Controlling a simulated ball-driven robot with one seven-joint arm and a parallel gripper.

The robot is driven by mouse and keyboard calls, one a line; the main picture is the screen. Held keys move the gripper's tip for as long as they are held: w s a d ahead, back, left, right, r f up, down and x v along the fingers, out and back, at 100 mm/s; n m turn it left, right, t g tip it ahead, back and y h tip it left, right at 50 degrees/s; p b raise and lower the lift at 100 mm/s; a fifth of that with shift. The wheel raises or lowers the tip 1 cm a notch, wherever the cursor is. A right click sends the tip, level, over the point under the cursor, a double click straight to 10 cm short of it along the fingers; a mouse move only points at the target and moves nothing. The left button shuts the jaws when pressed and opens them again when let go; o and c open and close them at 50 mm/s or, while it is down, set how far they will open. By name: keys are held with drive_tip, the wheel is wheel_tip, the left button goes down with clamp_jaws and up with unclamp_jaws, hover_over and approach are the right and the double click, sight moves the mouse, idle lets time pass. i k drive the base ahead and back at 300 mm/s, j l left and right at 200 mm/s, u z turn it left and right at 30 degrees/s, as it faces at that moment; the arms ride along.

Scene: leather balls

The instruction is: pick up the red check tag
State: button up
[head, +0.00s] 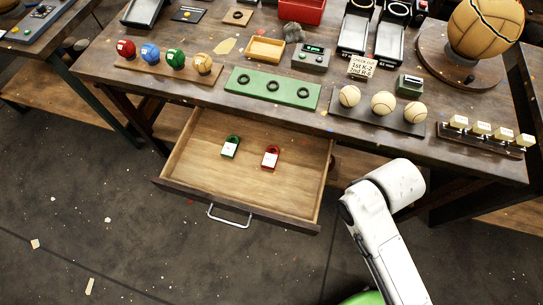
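The red check tag (270,158) lies flat in the open wooden drawer (191,167), right of its middle. It has a red ring end at the top and a white label on its face. A similar green tag (230,147) lies to its left in the same drawer, apart from it. My white arm shows at the lower right, outside the drawer and to its right. My gripper is not in view.
The drawer sticks out below the workbench, with a metal handle (229,218) on its front. Above it are a green board with rings (273,100), a rack of pale balls (383,103) and coloured balls (150,54). The drawer floor around both tags is clear.

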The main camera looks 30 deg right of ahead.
sight(270, 158)
drive_tip(key=u, duration=1.2)
drive_tip(key=l+u, duration=0.2)
drive_tip(key=l, duration=0.25)
drive_tip(key=k+l+u, duration=0.15)
drive_tip(key=l, duration=0.25)
drive_tip(key=k+l+u, duration=0.2)
drive_tip(key=l, duration=0.25)
drive_tip(key=l+u, duration=0.2)
drive_tip(key=l, duration=0.25)
